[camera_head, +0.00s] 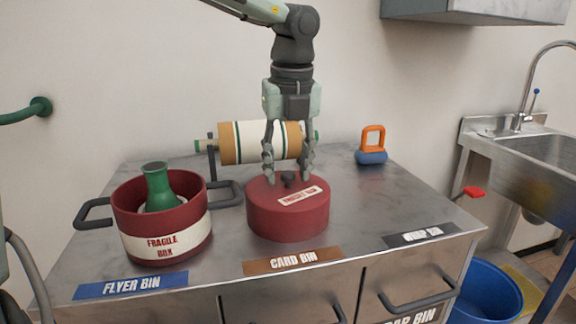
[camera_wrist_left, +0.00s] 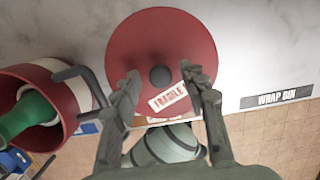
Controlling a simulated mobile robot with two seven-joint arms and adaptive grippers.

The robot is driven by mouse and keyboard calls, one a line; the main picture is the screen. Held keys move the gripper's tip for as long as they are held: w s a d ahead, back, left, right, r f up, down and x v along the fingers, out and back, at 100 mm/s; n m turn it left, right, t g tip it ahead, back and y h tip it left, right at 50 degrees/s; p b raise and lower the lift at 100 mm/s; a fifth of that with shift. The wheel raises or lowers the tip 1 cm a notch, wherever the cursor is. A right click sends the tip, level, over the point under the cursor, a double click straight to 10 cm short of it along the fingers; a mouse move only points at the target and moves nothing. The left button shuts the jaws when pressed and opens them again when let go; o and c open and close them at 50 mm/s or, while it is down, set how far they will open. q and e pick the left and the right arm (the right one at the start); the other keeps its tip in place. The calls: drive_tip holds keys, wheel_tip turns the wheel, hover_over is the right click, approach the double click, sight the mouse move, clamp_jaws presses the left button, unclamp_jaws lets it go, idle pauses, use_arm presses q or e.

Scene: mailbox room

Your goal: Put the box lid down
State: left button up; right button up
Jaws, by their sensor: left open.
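The box lid (camera_head: 288,219) is a round dark red piece with a dark knob (camera_head: 289,179) on top and a white label. It rests on the metal counter behind the card bin sign. My left gripper (camera_head: 289,178) points down over the lid, its open fingers to either side of the knob and not seen pressing on it. The lid (camera_wrist_left: 160,50) and the open left gripper (camera_wrist_left: 165,92) also show in the left wrist view. The red fragile box (camera_head: 167,244) stands open at the left with a green vase (camera_head: 158,187) inside. My right gripper is not in view.
A brown roll (camera_head: 240,145) on a stand is behind the lid. A blue and orange weight-like object (camera_head: 371,150) stands at the back right. The counter (camera_head: 400,205) is clear right of the lid. A sink (camera_head: 545,150) and blue bucket (camera_head: 490,295) are further right.

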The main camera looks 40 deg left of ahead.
sight(291, 192)
use_arm(q)
wheel_tip(291, 192, up, 12)
drive_tip(key=s+d, duration=0.1)
drive_tip(key=shift+d, duration=0.15)
drive_tip(key=shift+s+f, duration=0.1)
idle(0.5)
